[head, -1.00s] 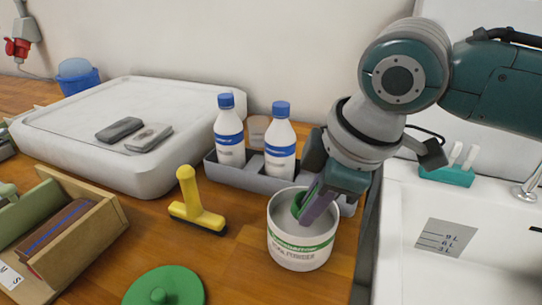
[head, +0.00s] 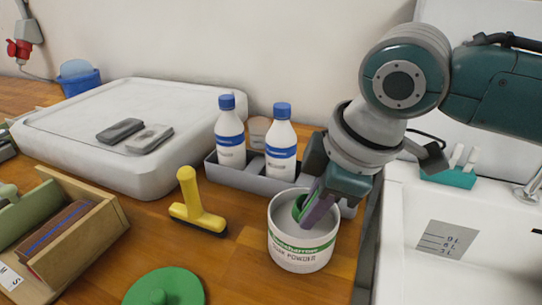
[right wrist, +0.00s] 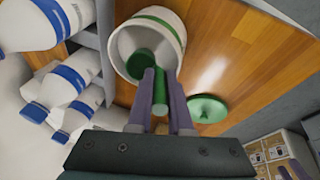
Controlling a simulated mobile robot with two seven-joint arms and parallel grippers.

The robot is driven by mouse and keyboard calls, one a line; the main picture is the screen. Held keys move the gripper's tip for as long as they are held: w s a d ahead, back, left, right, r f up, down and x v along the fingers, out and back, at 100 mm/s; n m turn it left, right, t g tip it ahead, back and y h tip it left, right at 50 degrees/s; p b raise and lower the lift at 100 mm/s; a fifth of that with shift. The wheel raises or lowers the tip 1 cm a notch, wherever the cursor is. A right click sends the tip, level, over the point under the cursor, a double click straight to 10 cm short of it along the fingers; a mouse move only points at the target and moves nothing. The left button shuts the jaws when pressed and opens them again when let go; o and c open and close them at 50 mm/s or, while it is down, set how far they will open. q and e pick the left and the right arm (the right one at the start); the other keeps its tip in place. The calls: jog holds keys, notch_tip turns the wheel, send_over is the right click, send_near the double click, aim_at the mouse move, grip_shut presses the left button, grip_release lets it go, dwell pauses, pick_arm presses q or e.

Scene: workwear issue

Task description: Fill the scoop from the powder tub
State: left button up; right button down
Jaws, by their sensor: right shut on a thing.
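The powder tub (head: 296,260), white with a green band and lettering, stands open on the wooden counter. It also shows in the right wrist view (right wrist: 172,22). My right gripper (head: 312,212) reaches down into the tub's mouth, its purple fingers shut on the handle of a green scoop (head: 298,207). In the right wrist view the handle (right wrist: 159,92) sits between the fingertips and the round scoop bowl (right wrist: 140,64) is inside the tub. Whether the bowl holds powder, and the powder level, I cannot tell.
A green lid (head: 165,288) lies on the counter front left. A yellow squeegee (head: 196,210) stands left of the tub. Two blue-capped bottles (head: 230,140) stand in a grey tray (head: 256,178) behind it. A sink (head: 410,260) is at the right.

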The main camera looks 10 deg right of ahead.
aim_at(315, 194)
jog(key=shift+f, duration=0.55)
dwell(0.4)
dwell(0.5)
jog(key=shift+f, duration=0.1)
dwell(1.0)
notch_tip(315, 194, up, 3)
jog(key=p, duration=0.3)
jog(key=shift+f, duration=0.15)
notch_tip(315, 194, up, 5)
jog(key=p, duration=0.5)
jog(key=shift+f, duration=0.2)
